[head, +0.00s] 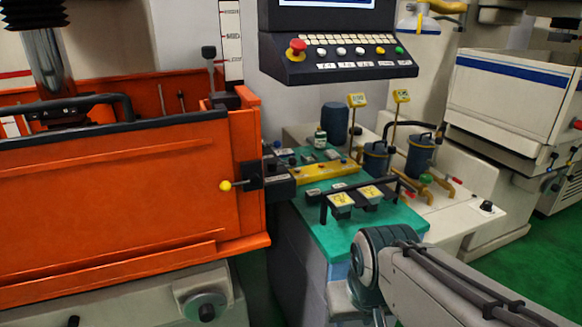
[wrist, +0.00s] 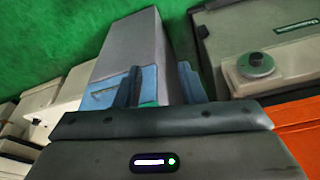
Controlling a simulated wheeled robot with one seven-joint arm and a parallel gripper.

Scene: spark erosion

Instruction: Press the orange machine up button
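The orange machine (head: 110,190) fills the left of the head view. A dark control panel (head: 338,68) stands right of it, below a screen (head: 325,3). The panel carries a red mushroom knob (head: 297,46), several pale buttons (head: 341,51), a yellow button (head: 380,50) and a green button (head: 399,50). The labels under them are too small to read, so I cannot tell which is the up button. My gripper (wrist: 160,82) is open and empty in the wrist view, pointing down toward the floor area. It is well below and apart from the panel.
A green-topped bench (head: 350,235) with a yellow bar (head: 325,170), black handle frame and blue canisters (head: 420,155) lies between my arm and the panel. A white machine (head: 510,95) stands at right. Green floor (head: 535,265) is open at lower right.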

